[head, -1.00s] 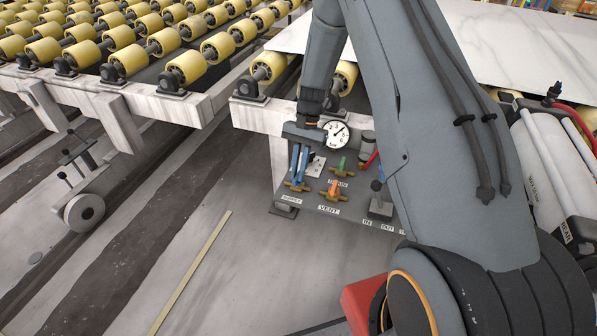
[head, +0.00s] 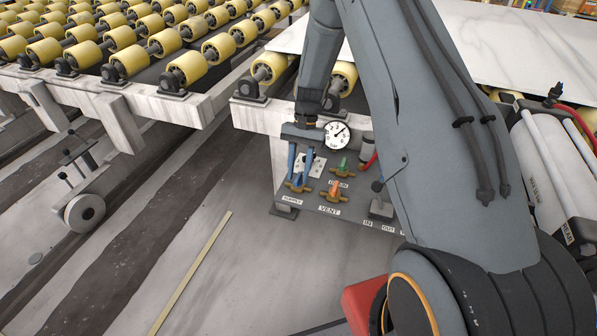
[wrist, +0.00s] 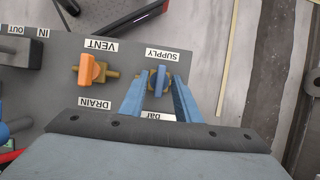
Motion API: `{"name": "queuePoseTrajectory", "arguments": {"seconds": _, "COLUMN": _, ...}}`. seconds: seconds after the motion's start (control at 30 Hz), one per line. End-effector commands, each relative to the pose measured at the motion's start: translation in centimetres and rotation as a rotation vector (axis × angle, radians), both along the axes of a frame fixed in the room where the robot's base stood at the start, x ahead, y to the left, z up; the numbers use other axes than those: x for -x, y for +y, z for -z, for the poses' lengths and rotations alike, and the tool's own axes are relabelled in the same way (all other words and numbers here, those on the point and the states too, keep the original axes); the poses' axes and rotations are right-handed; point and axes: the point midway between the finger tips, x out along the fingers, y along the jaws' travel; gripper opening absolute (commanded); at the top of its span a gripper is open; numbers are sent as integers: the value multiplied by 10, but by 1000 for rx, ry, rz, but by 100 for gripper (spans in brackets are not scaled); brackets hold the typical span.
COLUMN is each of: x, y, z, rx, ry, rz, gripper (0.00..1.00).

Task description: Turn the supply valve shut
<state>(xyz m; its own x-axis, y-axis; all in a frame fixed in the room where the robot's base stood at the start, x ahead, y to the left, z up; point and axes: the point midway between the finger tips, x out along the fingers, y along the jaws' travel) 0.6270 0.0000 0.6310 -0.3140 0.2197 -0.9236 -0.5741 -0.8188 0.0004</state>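The supply valve (wrist: 158,80) has a blue handle on a brass body, beside the SUPPLY label (wrist: 162,56). In the wrist view the handle lies between my gripper's two blue fingers, lengthwise between them and across the brass body. My gripper (wrist: 158,97) is open, with a gap on each side of the handle. In the head view, my gripper (head: 299,180) points down over the supply valve's brass body (head: 299,188), and the fingers largely hide its handle. The orange vent valve (wrist: 88,69) stands next to it, apart from my fingers.
A green-handled drain valve (head: 342,166) and a round pressure gauge (head: 336,135) are close to my gripper on the panel (head: 320,205). A dark lever block (head: 381,205) stands to the right.

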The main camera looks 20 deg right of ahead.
Motion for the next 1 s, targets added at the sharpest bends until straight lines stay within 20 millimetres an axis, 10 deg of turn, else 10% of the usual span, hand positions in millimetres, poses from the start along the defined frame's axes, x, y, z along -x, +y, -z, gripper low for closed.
{"name": "queuePoseTrajectory", "arguments": {"seconds": 1.0, "x": -25, "y": -17, "z": -72, "rx": 0, "ry": 0, "rz": 0, "gripper": 30}}
